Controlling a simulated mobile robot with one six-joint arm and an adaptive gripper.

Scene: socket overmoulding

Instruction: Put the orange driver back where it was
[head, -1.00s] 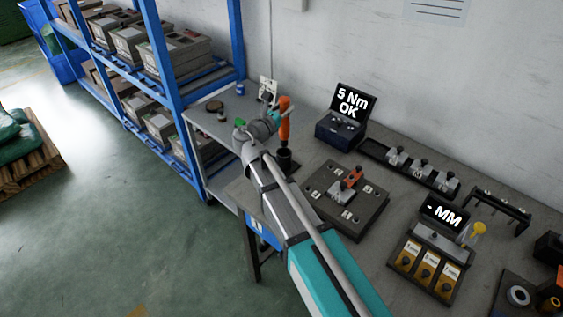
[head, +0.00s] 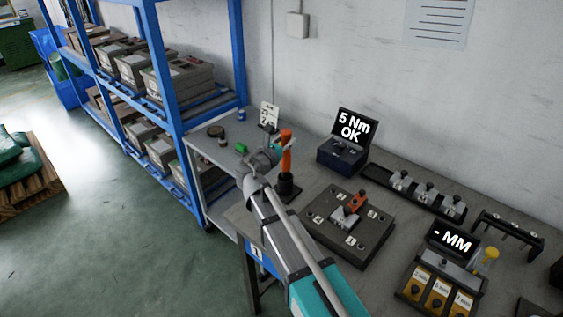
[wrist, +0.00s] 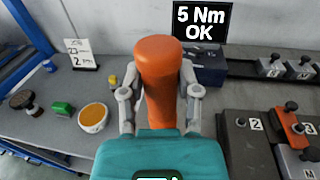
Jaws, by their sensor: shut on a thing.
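The orange driver (head: 286,150) stands upright at the back left of the bench, its lower end at a dark round holder (head: 287,189). I cannot tell how deep it sits in the holder. In the wrist view the driver's orange handle (wrist: 160,85) fills the middle, with a finger on each side. My gripper (head: 281,150) is shut on the handle. The driver's lower part and the holder are hidden in the wrist view by the handle and my gripper.
A fixture plate (head: 326,233) with an orange-topped clamp lies close on the right. The display box (head: 341,154) reading "5 Nm OK" stands behind. A green block (wrist: 63,108), a stamp (wrist: 24,101) and an amber bowl (wrist: 93,117) lie to the left.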

